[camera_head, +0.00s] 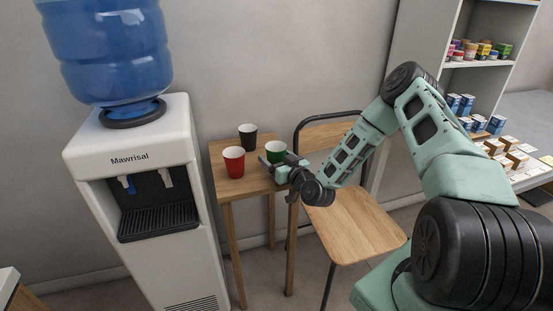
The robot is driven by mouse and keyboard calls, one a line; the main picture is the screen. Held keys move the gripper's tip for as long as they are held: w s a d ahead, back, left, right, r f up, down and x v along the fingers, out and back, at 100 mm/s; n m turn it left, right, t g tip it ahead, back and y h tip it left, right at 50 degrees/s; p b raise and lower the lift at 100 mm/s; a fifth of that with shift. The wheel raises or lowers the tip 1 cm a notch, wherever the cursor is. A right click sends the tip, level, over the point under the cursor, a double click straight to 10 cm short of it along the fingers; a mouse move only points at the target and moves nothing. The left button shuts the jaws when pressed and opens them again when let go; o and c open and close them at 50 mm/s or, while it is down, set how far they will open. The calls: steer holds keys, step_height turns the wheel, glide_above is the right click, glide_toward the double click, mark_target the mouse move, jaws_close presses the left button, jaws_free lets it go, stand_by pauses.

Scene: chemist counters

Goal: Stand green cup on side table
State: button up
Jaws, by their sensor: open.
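The green cup (276,149) stands upright on the right part of the side table (256,185), partly hidden by my gripper. My gripper (268,163) is open at the cup, its fingers reaching in from the right at the cup's near side. I cannot tell whether the fingers touch it. The side table is small, wooden and square-topped, and it stands between the water dispenser and the chair.
A red cup (234,162) and a black cup (248,137) stand on the same table, left of the green cup. A water dispenser (140,150) stands on the left. A wooden chair (352,222) stands under my arm. Shelves (480,64) with boxes are at the right.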

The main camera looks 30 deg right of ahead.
steer(key=s+b, duration=0.2)
steer(key=s, duration=1)
steer(key=w+a+r+n+g+y, duration=0.15)
steer(key=a+n+g+y, duration=0.4)
steer(key=a, duration=0.75)
steer(key=s+a+r+n+g+h, duration=0.1)
steer(key=s+a+g, duration=0.15)
steer(key=a, duration=0.25)
steer(key=s+a+r+n+g, duration=0.2)
steer(key=a+g, duration=0.1)
steer(key=a, duration=0.1)
steer(key=s+a+r+g+h, duration=0.1)
steer(key=s+a+r+g, duration=0.1)
steer(key=s, duration=0.6)
steer(key=s+a+r+g+h, duration=0.1)
steer(key=s+a+r+g, duration=0.1)
steer(key=s+r, duration=0.3)
steer(key=s+a+r+g+h, duration=0.2)
steer(key=s+r+g, duration=0.1)
steer(key=s, duration=0.8)
steer(key=shift+s+a+r, duration=0.2)
steer(key=shift+s+r, duration=0.2)
steer(key=shift+r, duration=0.05)
step_height(320, 180, up, 7)
steer(key=p, duration=0.7)
steer(key=shift+f, duration=0.2)
